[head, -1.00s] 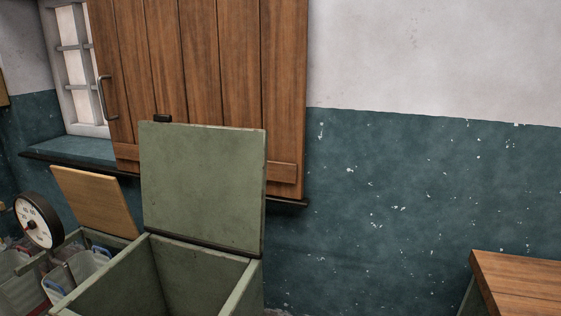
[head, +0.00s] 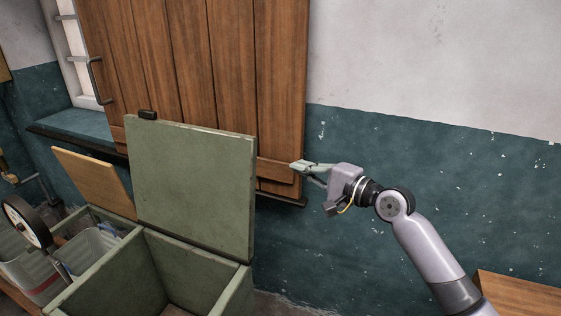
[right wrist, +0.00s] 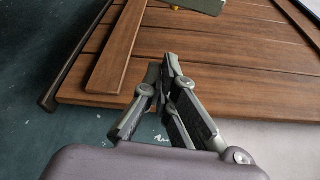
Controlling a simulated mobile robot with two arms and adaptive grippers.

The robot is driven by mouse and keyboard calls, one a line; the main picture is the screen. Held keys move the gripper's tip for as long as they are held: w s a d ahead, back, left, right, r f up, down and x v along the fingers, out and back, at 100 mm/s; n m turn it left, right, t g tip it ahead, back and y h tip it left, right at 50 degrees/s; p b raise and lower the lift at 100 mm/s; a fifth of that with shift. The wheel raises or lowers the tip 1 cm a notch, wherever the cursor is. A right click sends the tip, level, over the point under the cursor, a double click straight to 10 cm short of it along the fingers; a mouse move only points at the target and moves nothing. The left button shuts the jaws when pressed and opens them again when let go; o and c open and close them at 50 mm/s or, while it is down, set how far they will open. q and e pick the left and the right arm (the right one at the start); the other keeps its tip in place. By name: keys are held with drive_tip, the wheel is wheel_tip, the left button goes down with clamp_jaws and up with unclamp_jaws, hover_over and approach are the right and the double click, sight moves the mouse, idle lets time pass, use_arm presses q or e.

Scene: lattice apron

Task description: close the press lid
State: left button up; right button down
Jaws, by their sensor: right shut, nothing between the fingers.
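The press lid (head: 190,185) is a green square panel with a small black handle (head: 147,115) on its top edge. It stands open, nearly upright, at the back of an open green box (head: 196,272) in the head view. My right gripper (head: 296,166) is shut and empty, to the right of the lid and apart from it, in front of the wooden shutter. In the right wrist view its fingertips (right wrist: 167,62) meet, and a piece of green panel (right wrist: 203,5) shows at the top edge. My left gripper is not in view.
A wooden plank shutter (head: 215,70) stands behind the lid, above a dark sill. To the left are a smaller tilted wooden lid (head: 92,180), a round dial (head: 27,222) and bins (head: 92,248). A wooden tabletop (head: 525,296) is at lower right. The wall between is clear.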

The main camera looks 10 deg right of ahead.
drive_tip(key=r+p+x, duration=0.1)
drive_tip(key=p+x, duration=0.2)
drive_tip(key=x, duration=0.7)
use_arm(q)
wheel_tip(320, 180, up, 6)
drive_tip(key=p, duration=0.2)
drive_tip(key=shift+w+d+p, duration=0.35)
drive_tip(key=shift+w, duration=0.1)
use_arm(e)
drive_tip(key=s, duration=0.1)
drive_tip(key=s+a, duration=0.2)
drive_tip(key=shift+s+f, duration=0.2)
drive_tip(key=shift+f, duration=0.05)
drive_tip(key=shift+w, duration=0.1)
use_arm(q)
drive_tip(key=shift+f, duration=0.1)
